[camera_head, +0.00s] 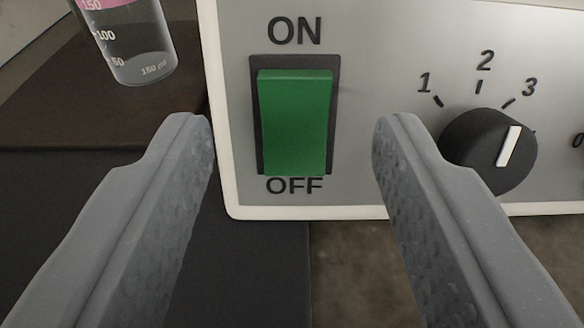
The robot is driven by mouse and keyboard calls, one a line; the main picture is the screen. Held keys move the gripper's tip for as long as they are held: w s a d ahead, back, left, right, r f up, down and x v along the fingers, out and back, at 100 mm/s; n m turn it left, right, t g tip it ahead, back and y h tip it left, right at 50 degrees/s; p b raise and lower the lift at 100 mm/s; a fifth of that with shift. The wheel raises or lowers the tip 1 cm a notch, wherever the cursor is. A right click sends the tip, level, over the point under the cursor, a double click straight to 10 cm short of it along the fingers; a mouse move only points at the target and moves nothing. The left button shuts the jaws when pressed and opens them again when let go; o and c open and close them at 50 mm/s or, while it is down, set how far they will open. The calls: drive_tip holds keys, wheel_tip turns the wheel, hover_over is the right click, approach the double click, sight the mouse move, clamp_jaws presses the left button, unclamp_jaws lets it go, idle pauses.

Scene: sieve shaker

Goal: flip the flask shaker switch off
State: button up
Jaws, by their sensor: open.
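The green rocker switch (294,121) sits in a black frame on the light grey front panel (365,60) of the shaker. "ON" is printed above it and "OFF" below it. The upper edge of the rocker shows a lighter green strip, and its face looks sloped; which end is pressed in is hard to tell from this view. My gripper (292,130) is open and empty. Its two grey fingers stand wide apart in front of the panel, one left and one right of the switch, and neither visibly touches it.
A black dial (488,152) with a white pointer and numbers around it is right of the switch, close to my right finger. A glass flask (135,50) with pink contents stands at the upper left on a dark surface (110,105). Brown bench (350,265) shows below the panel.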

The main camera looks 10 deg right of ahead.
drive_tip(key=v, duration=0.8)
drive_tip(key=shift+b, duration=0.4)
drive_tip(key=shift+s+b, duration=0.45)
drive_tip(key=shift+b, duration=0.05)
drive_tip(key=s+b, duration=0.1)
drive_tip(key=b, duration=0.2)
drive_tip(key=shift+a, duration=0.1)
drive_tip(key=b, duration=0.1)
drive_tip(key=s+b, duration=0.1)
drive_tip(key=shift+s+a+r+b, duration=0.1)
drive_tip(key=shift+a+r+b, duration=0.15)
drive_tip(key=shift+b, duration=0.1)
drive_tip(key=shift+r, duration=0.1)
drive_tip(key=shift+r, duration=0.1)
